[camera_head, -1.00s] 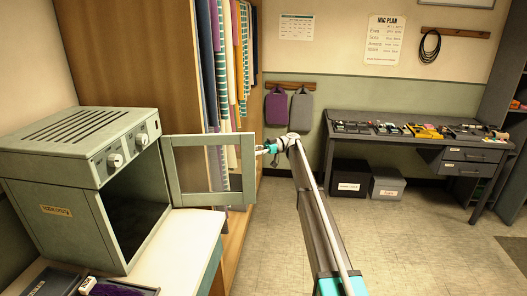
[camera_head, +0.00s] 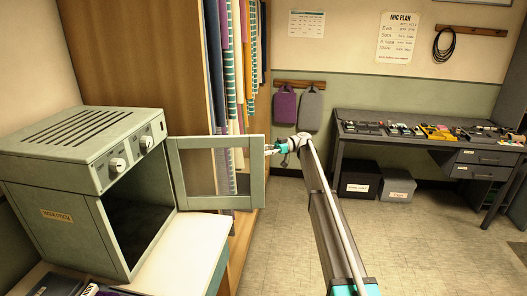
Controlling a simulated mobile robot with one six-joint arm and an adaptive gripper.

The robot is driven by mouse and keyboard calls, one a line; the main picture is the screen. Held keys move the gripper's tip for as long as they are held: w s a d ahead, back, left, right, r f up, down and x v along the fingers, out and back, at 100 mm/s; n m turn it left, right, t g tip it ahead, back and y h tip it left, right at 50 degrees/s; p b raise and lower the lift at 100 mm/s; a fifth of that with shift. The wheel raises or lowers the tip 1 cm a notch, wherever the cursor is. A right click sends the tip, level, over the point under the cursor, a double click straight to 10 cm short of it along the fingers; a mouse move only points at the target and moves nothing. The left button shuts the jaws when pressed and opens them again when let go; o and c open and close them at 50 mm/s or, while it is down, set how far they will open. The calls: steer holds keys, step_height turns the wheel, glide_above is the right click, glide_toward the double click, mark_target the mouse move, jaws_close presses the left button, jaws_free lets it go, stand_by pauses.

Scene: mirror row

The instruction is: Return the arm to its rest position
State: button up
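My arm (camera_head: 330,215) reaches forward from the lower right of the head view, with a grey link and teal parts. Its wrist (camera_head: 298,139) is beside the outer edge of an open door. My gripper (camera_head: 270,151) is small and partly hidden at that door edge; whether its fingers touch the door or are open cannot be told. The door (camera_head: 218,203) is a grey-green frame with a window, swung wide from a grey-green oven-like cabinet (camera_head: 78,218) at the left. The cabinet's inside is dark.
The cabinet stands on a pale counter (camera_head: 185,250). Behind the door is a wooden wardrobe (camera_head: 130,60) with hanging fabrics (camera_head: 238,70). A dark desk (camera_head: 400,140) with small items stands at right, boxes (camera_head: 397,185) below. The tiled floor (camera_head: 420,240) is open to the right.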

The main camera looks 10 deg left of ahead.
steer(key=s+d+f+m+t+h+p, duration=0.1)
steer(key=s+d+f+m+t+h, duration=0.2)
steer(key=s, duration=0.5)
steer(key=s+d+f+m+t+h+p, duration=0.1)
steer(key=s+d+f+m, duration=0.2)
steer(key=s+d+m, duration=0.3)
steer(key=s+d+f+m+t+h+p, duration=0.15)
steer(key=s+f+m, duration=0.25)
steer(key=s, duration=0.5)
steer(key=s+d+f+m+t+h+p, duration=0.1)
steer(key=s+d+f+m+t+h, duration=0.2)
steer(key=s+d+m+h, duration=0.6)
steer(key=s+d+m+t, duration=0.1)
steer(key=s+d+m, duration=0.1)
steer(key=s+d, duration=0.8)
steer(key=shift+s+f+m+p, duration=0.2)
steer(key=shift+s+m+p, duration=0.15)
steer(key=shift+s, duration=1.35)
steer(key=shift+d+h, duration=0.15)
steer(key=shift+h, duration=0.1)
